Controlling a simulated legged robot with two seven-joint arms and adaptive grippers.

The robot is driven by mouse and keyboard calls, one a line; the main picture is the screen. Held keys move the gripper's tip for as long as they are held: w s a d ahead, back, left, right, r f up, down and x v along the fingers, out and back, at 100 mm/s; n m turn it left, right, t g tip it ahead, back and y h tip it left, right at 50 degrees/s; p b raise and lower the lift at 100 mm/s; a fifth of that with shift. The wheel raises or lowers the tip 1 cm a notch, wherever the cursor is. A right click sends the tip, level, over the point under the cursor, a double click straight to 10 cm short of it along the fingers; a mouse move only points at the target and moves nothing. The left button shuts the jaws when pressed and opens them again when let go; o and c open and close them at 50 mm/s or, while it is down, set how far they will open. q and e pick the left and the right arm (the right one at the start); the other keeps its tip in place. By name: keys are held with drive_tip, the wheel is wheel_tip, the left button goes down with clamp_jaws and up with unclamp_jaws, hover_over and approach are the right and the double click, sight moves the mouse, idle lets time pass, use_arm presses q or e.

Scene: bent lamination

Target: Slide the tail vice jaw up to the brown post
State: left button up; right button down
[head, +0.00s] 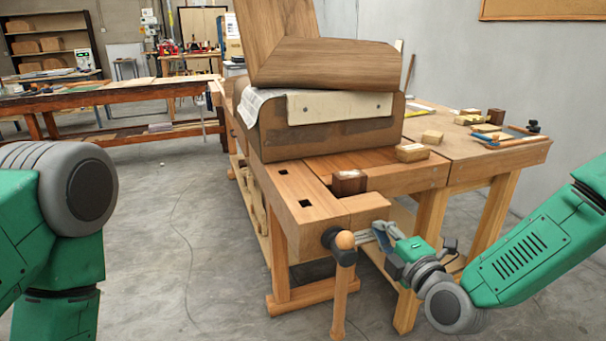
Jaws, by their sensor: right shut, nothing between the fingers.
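The tail vice jaw (364,204) is a light wood block at the near right corner of the workbench. The brown post (349,183), a short dark block with a pale top, stands just behind it; I cannot tell whether they touch. A black hub (332,238) and a wooden handle (340,295) with a round knob are at the vice's front. My right gripper (368,235) is shut and empty, just right of the knob and below the jaw. I cannot tell whether it touches the vice. My left gripper is out of view; only its arm shows at left.
A large curved wooden lamination (325,64) on a brown form (328,136) fills the bench top behind the vice. A small wood block (412,153) lies to its right. Tools and blocks lie on the right-hand bench (520,153). The floor (180,230) at left is clear.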

sight(369, 218)
drive_tip(key=shift+w+a+r, duration=0.15)
drive_tip(key=shift+w+a, duration=0.15)
drive_tip(key=shift+a, duration=0.35)
drive_tip(key=shift+d+x, duration=0.2)
drive_tip(key=shift+x, duration=0.9)
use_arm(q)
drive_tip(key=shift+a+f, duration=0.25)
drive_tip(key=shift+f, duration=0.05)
use_arm(e)
drive_tip(key=shift+w, duration=0.25)
use_arm(q)
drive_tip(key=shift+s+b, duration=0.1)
drive_tip(key=shift+b, duration=0.2)
use_arm(e)
drive_tip(key=shift+w+r, duration=0.1)
drive_tip(key=shift+w, duration=0.1)
drive_tip(key=shift+w, duration=0.1)
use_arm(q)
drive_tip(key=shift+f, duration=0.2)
use_arm(e)
drive_tip(key=shift+x, duration=0.8)
drive_tip(key=shift+a, duration=0.1)
drive_tip(key=shift+s, duration=0.25)
